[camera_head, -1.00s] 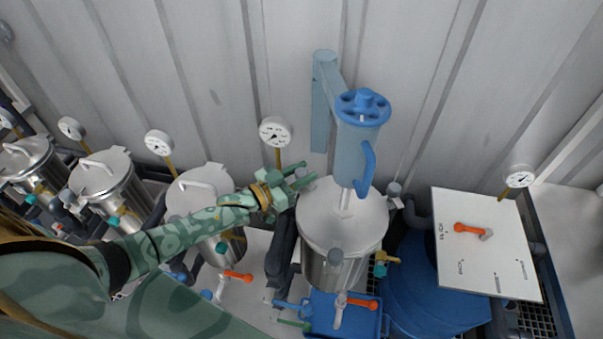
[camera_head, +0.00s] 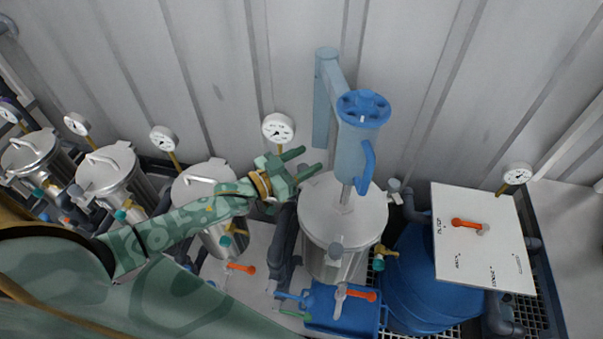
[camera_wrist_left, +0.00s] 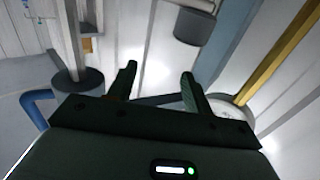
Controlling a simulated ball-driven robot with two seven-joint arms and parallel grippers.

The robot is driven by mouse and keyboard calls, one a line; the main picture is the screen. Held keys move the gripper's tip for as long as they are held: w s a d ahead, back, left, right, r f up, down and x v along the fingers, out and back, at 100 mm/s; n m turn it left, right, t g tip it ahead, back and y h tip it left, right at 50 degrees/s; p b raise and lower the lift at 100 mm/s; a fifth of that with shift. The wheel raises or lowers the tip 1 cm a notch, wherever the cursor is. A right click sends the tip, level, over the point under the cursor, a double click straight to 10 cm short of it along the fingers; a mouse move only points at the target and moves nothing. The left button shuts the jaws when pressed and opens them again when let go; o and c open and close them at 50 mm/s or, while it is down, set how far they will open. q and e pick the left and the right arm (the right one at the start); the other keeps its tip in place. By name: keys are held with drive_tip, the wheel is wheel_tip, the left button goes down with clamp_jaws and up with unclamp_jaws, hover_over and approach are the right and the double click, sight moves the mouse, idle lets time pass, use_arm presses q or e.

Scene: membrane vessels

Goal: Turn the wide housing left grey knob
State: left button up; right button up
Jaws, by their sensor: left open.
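The wide housing (camera_head: 318,215) is the large steel vessel with a round flat lid in the middle of the head view. A grey knob (camera_head: 394,184) stands at its right rim and another grey knob (camera_head: 335,249) at its front rim. The left grey knob is not clearly seen in the head view; my left gripper covers that side. My left gripper (camera_head: 309,160) is open and empty by the lid's upper left edge, fingers pointing right. In the left wrist view its fingers (camera_wrist_left: 159,72) are apart with nothing between them. A dark grey cylinder (camera_wrist_left: 195,24) shows beyond them; I cannot tell whether it is the knob.
A pressure gauge (camera_head: 278,128) is just behind my gripper. Narrower steel vessels (camera_head: 205,180) stand left. A white panel (camera_head: 480,240) and blue drum (camera_head: 420,285) are right.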

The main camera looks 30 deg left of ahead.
use_arm(q)
drive_tip(key=s+d+r+p, duration=0.2)
drive_tip(key=s+d+r, duration=0.3)
drive_tip(key=s, duration=0.5)
wheel_tip(320, 180, up, 2)
drive_tip(key=shift+s+r, duration=0.25)
drive_tip(key=shift+s, duration=0.1)
use_arm(e)
wheel_tip(320, 180, up, 3)
drive_tip(key=shift+w, duration=0.1)
idle(0.4)
